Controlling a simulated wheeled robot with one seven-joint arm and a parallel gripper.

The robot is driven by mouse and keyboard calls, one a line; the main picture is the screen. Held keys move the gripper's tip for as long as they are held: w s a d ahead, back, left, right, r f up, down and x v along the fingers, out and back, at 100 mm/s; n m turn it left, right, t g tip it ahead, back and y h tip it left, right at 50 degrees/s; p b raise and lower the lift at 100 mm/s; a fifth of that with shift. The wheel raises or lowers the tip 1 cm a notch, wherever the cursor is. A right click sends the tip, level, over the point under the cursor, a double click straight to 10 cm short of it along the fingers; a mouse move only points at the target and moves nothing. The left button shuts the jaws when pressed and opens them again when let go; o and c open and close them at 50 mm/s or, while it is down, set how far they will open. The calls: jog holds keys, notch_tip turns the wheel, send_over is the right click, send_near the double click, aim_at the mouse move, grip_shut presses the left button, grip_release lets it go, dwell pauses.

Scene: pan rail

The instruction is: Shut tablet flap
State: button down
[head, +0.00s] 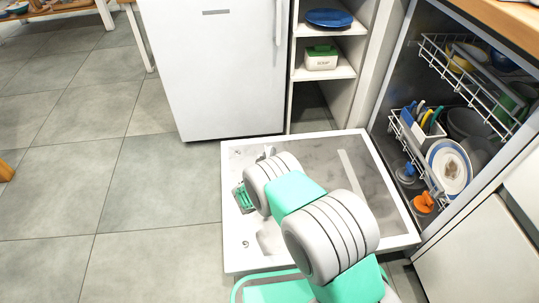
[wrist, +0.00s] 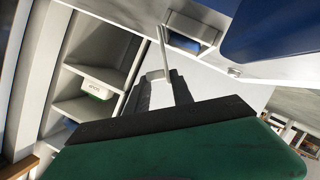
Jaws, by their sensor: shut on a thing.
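The dishwasher door (head: 390,222) lies open and flat, its marbled inner side up. In the wrist view a thin pale flap (wrist: 167,50), seen nearly edge-on, stands out from a recess (wrist: 190,38) with blue inside; I take it for the tablet flap. My gripper (wrist: 160,82) has its dark fingers on either side of this flap and is shut on it. In the head view a small pale piece (head: 268,152) shows above my arm, probably the same flap; my arm hides most of the recess and my fingertips.
The dishwasher's racks hold dishes, including a white plate (head: 449,168), on the right. A white fridge (head: 225,75) and a shelf with a soap box (head: 321,57) stand beyond the door. A large blue piece (wrist: 275,28) fills the wrist view's upper right. Floor (head: 130,220) on the left is clear.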

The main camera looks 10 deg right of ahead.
jog(key=shift+d, duration=0.1)
jog(key=c, duration=1.2)
grip_release()
jog(key=p+v, duration=0.3)
jog(key=v, duration=0.4)
jog(key=shift+s+r, duration=0.1)
jog(key=shift+s, duration=0.25)
jog(key=shift+c, duration=0.4)
